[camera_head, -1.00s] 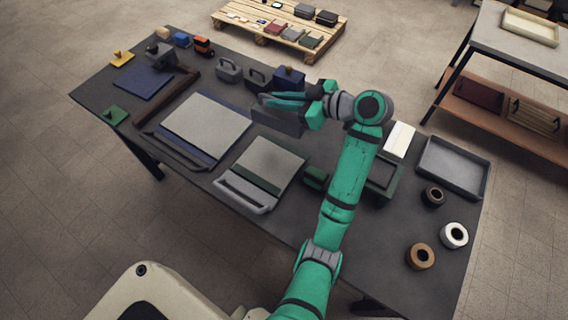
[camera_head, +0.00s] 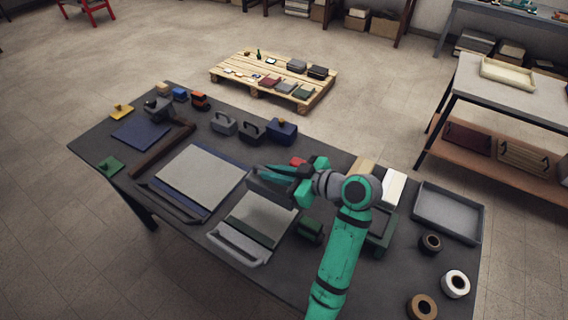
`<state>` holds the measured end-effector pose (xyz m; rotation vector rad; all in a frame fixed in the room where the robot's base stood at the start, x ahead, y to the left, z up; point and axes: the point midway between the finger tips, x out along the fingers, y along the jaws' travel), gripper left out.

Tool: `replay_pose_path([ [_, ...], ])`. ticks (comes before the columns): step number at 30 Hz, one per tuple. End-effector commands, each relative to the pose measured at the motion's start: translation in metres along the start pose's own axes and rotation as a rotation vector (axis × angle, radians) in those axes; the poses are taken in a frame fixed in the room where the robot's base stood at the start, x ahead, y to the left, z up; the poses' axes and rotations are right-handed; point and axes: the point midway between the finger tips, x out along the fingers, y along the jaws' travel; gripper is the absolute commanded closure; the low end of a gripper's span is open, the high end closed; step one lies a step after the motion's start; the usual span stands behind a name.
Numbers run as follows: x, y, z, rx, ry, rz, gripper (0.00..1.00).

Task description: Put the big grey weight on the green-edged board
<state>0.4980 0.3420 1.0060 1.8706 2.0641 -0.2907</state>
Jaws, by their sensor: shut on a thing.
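The big grey weight (camera_head: 268,188) is a dark grey block, held in my gripper (camera_head: 272,173), which is shut on it. The fingers hide its top. The green-edged board (camera_head: 265,211) is a pale grey sheet with a dark green strip along its near side and a grey handle bar in front. The weight overlaps the board's far left part in the picture and looks to be above it. I cannot tell whether they touch.
A blue-edged board (camera_head: 202,176) lies to the left. A grey handled weight (camera_head: 223,123), a dark one (camera_head: 252,132) and a blue one (camera_head: 282,131) stand behind. A small green block (camera_head: 310,230) sits right of the green-edged board. A grey tray (camera_head: 447,213) lies at right.

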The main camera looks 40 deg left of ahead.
Motion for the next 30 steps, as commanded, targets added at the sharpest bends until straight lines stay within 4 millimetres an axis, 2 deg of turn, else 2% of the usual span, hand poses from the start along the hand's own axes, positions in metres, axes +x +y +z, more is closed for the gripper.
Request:
replay_pose_path([
  [5, 0.011, -0.025, 0.003, -0.005, 0.008, 0.005, 1.00],
  [15, 0.035, -0.055, 0.031, -0.004, 0.008, 0.005, 1.00],
  [30, 0.049, -0.072, 0.046, -0.005, 0.008, 0.004, 1.00],
])
